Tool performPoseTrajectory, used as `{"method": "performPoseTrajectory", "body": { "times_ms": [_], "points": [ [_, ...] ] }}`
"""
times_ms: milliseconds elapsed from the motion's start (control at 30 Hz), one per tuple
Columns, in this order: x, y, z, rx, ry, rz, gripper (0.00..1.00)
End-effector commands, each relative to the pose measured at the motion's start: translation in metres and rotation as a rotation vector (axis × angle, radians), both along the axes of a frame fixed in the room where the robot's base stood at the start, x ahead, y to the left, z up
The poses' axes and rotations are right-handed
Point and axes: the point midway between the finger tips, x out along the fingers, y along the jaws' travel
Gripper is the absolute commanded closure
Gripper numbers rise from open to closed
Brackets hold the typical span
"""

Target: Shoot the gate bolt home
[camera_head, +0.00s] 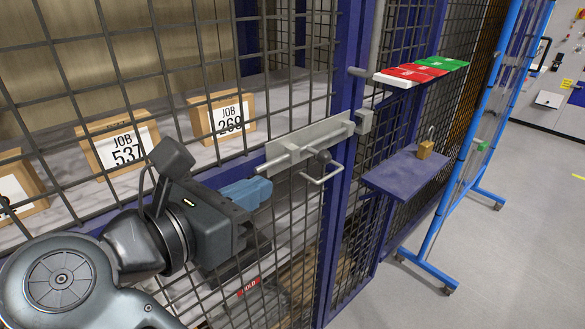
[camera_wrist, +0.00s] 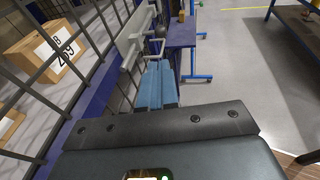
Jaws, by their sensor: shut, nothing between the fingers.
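The gate bolt (camera_head: 290,158) is a grey rod on a pale plate (camera_head: 310,138) fixed to the mesh gate. Its rod sticks out past the plate's left end, and a looped handle (camera_head: 322,175) hangs below. A grey keeper block (camera_head: 364,121) sits on the blue post to the right. I cannot tell whether the rod's right end enters it. My gripper (camera_head: 268,190) has blue fingers, shut and empty, just below and left of the bolt, apart from the handle. In the wrist view the fingers (camera_wrist: 157,82) point towards the bolt plate (camera_wrist: 134,40).
A blue shelf (camera_head: 390,181) with a brass padlock (camera_head: 425,150) juts out right of the post. Red, green and white cards (camera_head: 420,72) lie above it. Boxes marked JOB (camera_head: 222,118) stand behind the mesh. A blue wheeled frame (camera_head: 470,140) stands right, with open floor beyond.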

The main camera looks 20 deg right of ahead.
Motion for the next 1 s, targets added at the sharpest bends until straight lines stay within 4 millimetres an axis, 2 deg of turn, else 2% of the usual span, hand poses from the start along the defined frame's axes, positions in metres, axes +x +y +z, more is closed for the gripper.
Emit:
{"method": "performPoseTrajectory", "body": {
  "times_ms": [167,600,800,1000],
  "points": [
    [0.01,-0.02,-0.003,-0.001,0.003,-0.005,1.0],
    [0.05,-0.092,-0.018,-0.001,0.002,-0.005,1.0],
    [0.062,-0.112,-0.024,-0.002,0.001,-0.002,1.0],
    [0.065,-0.118,-0.026,0.0,0.0,-0.001,1.0]
  ]
}}
